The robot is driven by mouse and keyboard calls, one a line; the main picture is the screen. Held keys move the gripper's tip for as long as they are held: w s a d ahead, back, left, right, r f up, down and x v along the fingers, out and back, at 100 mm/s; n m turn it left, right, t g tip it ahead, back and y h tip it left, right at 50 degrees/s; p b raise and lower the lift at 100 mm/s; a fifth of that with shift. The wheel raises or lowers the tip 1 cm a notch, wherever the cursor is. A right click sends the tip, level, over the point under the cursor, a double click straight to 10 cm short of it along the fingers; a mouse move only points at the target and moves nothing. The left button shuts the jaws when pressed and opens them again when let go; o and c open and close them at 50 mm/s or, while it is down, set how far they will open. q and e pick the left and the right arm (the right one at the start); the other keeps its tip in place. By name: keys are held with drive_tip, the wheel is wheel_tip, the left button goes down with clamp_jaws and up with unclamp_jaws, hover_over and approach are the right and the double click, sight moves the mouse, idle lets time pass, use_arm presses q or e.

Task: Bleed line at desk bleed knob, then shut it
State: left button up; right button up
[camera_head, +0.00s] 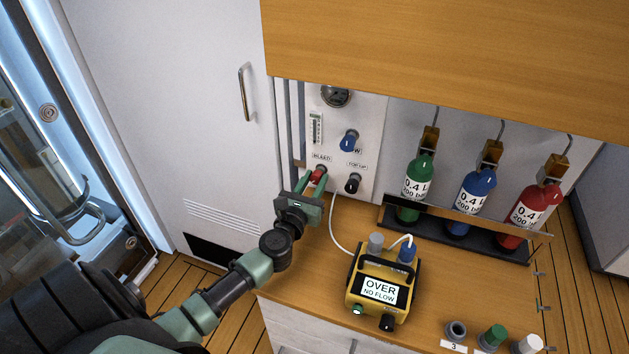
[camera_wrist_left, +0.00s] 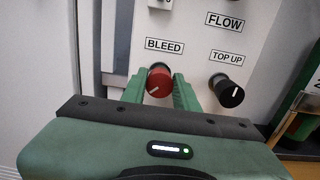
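The red bleed knob (camera_head: 316,175) sits on the white panel (camera_head: 362,115) under the BLEED label. In the left wrist view the red knob (camera_wrist_left: 159,82) has a short, slanted white mark on its face. My left gripper (camera_head: 315,179) reaches the panel with one finger on each side of the knob. In the left wrist view both fingers of the gripper (camera_wrist_left: 160,88) appear to touch the knob's sides. The yellow meter (camera_head: 380,287) on the desk reads "OVER NO FLOW". My right gripper is not in view.
The black TOP UP knob (camera_head: 353,183) is close right of the fingers, and the blue FLOW knob (camera_head: 349,141) is above. Green (camera_head: 416,185), blue (camera_head: 474,200) and red (camera_head: 534,208) bottles stand in a rack. A white hose (camera_head: 334,225) runs near my gripper.

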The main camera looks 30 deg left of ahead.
use_arm(q)
clamp_jaws()
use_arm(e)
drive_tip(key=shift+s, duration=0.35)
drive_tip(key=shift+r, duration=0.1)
